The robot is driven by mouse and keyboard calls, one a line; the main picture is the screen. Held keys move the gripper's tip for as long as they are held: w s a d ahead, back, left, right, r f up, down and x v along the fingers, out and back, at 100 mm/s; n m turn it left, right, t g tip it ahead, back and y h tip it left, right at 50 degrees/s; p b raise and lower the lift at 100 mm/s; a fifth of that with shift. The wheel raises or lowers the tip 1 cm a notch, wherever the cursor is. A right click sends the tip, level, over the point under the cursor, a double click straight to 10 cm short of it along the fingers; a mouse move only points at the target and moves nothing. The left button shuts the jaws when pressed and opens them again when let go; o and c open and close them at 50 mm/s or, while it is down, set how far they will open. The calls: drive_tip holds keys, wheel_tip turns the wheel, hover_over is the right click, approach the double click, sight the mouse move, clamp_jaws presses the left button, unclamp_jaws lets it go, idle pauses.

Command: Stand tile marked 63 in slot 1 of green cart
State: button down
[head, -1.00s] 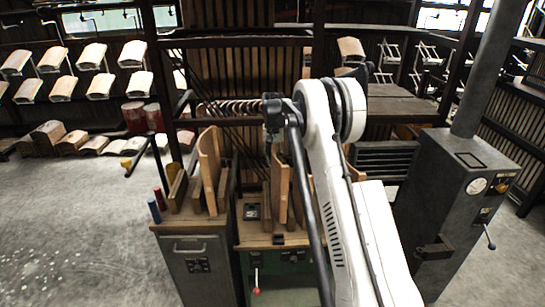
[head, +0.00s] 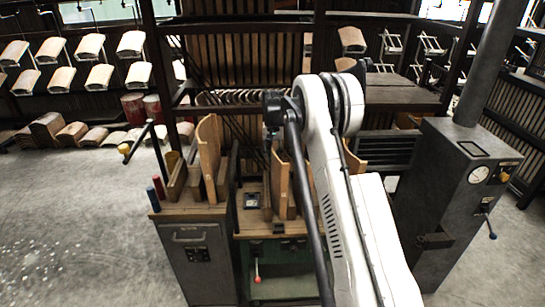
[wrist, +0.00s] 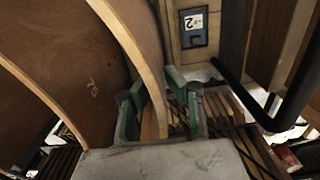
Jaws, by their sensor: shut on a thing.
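In the wrist view my gripper (wrist: 157,103) has green-padded fingers shut on the lower end of a thin curved wooden tile (wrist: 132,42). In the head view the green cart (head: 290,256) stands low in the middle under a wooden top. A curved tile (head: 279,182) stands upright above it, partly behind my arm, which hides my gripper there. A small plate (wrist: 193,22) with a 2 on it lies beyond the fingers in the wrist view.
A grey cabinet (head: 195,262) at the left carries upright tiles and boards (head: 209,158). A grey machine (head: 455,190) with a gauge stands at the right. A dark bar (wrist: 275,118) crosses the right of the wrist view.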

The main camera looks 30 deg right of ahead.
drive_tip(key=shift+r, duration=0.1)
drive_tip(key=c, duration=1.7)
unclamp_jaws()
wheel_tip(320, 180, up, 12)
